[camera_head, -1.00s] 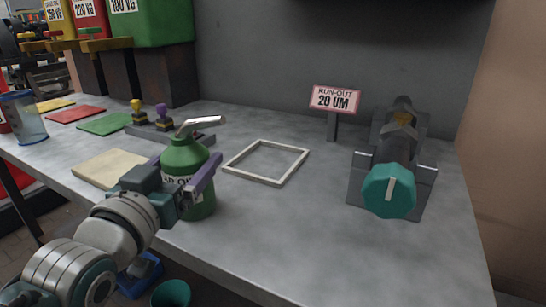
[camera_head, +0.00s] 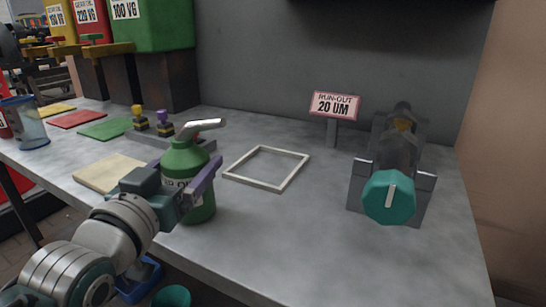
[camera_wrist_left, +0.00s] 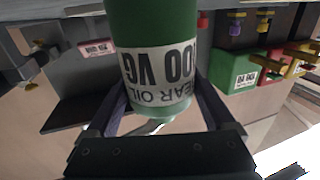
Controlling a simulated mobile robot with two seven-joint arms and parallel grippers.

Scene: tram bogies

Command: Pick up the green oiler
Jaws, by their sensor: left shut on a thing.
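The green oiler (camera_head: 186,165) is a green bottle with a silver spout and a white label. It stands upright at the bench's front edge in the head view; I cannot tell whether its base touches the bench. My left gripper (camera_head: 200,180) is shut on the oiler's body, with purple fingers on either side of it. In the left wrist view the oiler (camera_wrist_left: 150,50) fills the space between the fingers (camera_wrist_left: 160,105), its label reading gear oil 100 VG upside down. My right gripper is not in view.
A pale square frame (camera_head: 266,168) lies right of the oiler. Coloured mats, stamps (camera_head: 163,123) and a clear beaker (camera_head: 25,122) are left. The front-right bench is clear.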

